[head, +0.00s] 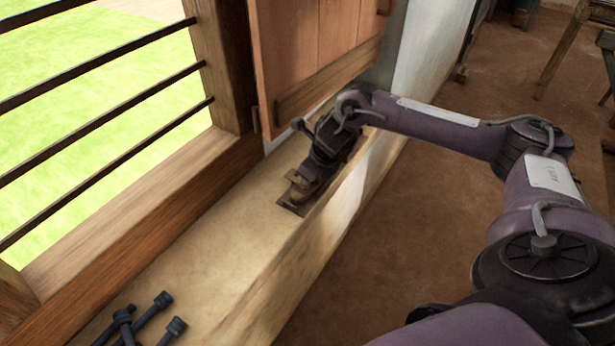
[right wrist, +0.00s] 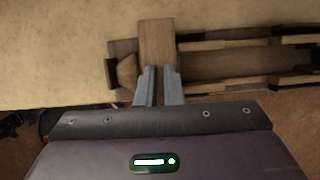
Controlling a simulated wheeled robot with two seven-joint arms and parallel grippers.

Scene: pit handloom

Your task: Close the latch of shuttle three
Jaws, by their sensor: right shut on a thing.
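The wooden shuttle (right wrist: 235,42) lies across the right wrist view as a frame with two long rails and an open slot between them. At its left end a paler wooden block (right wrist: 157,42), which looks like the latch, stands across the frame. My right gripper (right wrist: 159,72) is shut on this block, one grey finger on each side. In the head view my right gripper (head: 303,190) points down at the sill, and only a small brown edge of the shuttle (head: 288,207) shows beneath it. Whether the latch is fully seated cannot be told. My left gripper is not in view.
The pale sill (head: 215,235) runs along a barred window (head: 110,90), with a wooden shutter (head: 315,50) beyond. Several dark rods with knobbed ends (head: 150,315) lie at the near left. The sill between is clear. The brown floor (head: 400,230) drops away to the right.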

